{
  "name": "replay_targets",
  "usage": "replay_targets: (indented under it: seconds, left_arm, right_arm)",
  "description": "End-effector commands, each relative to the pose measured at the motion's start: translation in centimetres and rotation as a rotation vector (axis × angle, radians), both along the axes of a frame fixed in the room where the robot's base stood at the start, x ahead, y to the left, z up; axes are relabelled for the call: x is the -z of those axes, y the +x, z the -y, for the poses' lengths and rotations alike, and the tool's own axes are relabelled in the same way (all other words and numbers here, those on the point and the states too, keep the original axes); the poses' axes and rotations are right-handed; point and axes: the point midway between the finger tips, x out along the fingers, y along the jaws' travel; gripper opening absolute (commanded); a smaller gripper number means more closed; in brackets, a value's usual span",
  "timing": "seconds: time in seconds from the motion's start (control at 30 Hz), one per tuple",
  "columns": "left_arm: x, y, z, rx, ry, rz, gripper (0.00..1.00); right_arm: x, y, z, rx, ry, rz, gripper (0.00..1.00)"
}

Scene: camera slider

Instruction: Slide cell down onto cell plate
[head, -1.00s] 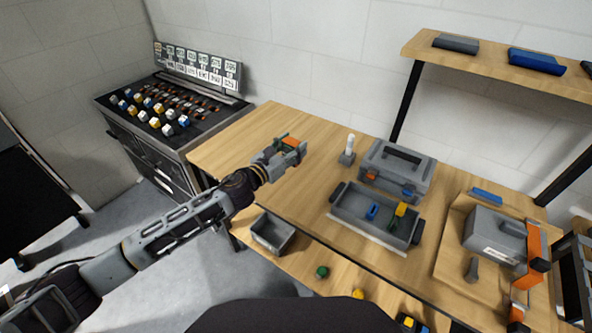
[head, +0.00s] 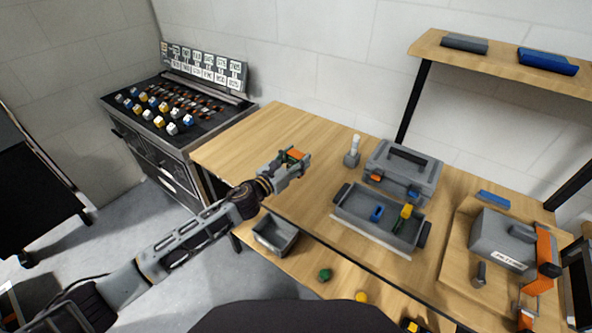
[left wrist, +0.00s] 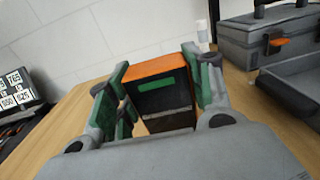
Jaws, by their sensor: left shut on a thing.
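My left gripper (head: 297,163) is shut on the cell, a dark block with an orange top and a green strip. The cell (head: 292,155) is held above the left part of the wooden table. In the left wrist view the cell (left wrist: 160,68) sits between the two green-padded fingers (left wrist: 158,95), its orange top edge upward and slightly tilted. Its underside is hidden. I cannot identify the cell plate with certainty in either view. My right gripper is not in view.
A grey toolbox (head: 425,172), an open grey tray (head: 350,212) with small parts, and a small white-topped bottle (head: 353,152) stand right of the gripper. A grey bin (head: 275,236) is nearer. A labelled rack (head: 205,75) stands left. The table's back left (head: 265,125) is clear.

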Motion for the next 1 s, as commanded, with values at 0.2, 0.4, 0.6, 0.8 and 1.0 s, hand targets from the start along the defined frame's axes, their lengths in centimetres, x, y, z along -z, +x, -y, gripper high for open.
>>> replay_targets:
  seconds: [0.2, 0.4, 0.6, 0.8, 1.0]
  left_arm:
    - [-0.2, 0.0, 0.0, 0.000, 0.000, 0.002, 0.07]
    - [0.9, 0.0, 0.1, 0.000, -0.002, 0.001, 0.07]
    - [3.0, 0.0, 0.1, -0.001, -0.002, 0.000, 0.07]
    - [4.3, 0.0, 0.0, 0.000, -0.002, 0.001, 0.07]
    - [4.4, 0.0, 0.0, 0.001, -0.001, 0.003, 0.07]
  right_arm:
    - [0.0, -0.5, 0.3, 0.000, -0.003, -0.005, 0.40]
    - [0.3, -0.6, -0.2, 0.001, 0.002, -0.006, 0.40]
    - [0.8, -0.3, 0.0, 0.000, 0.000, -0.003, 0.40]
    - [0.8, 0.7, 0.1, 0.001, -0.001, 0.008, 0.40]
    - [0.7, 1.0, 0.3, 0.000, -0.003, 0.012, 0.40]
